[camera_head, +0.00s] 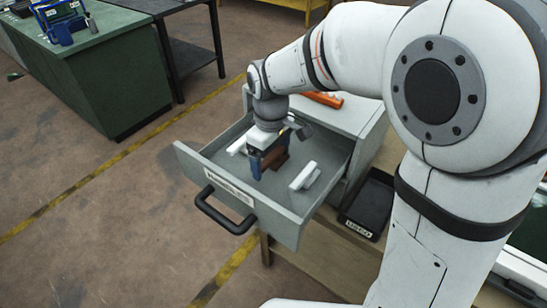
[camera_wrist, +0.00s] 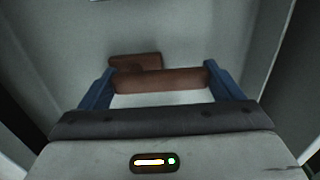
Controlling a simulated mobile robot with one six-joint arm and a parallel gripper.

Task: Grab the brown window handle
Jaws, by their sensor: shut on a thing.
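The brown window handle (camera_head: 276,157) is inside the open grey drawer (camera_head: 187,157). In the wrist view the brown handle (camera_wrist: 160,80) runs across between the two blue fingers, with a shorter brown part (camera_wrist: 134,61) behind it. My gripper (camera_head: 261,165) reaches down into the drawer and is shut on the handle; it also shows in the wrist view (camera_wrist: 160,84). The fingers touch the two ends of the handle's long part. The head view hides part of the handle behind the gripper.
Two white handles lie in the drawer, one to the right (camera_head: 305,176) and one to the left (camera_head: 238,145) of my gripper. The drawer walls stand close around. An orange tool (camera_head: 323,98) lies on the cabinet top. A black tray (camera_head: 368,205) sits right of the drawer.

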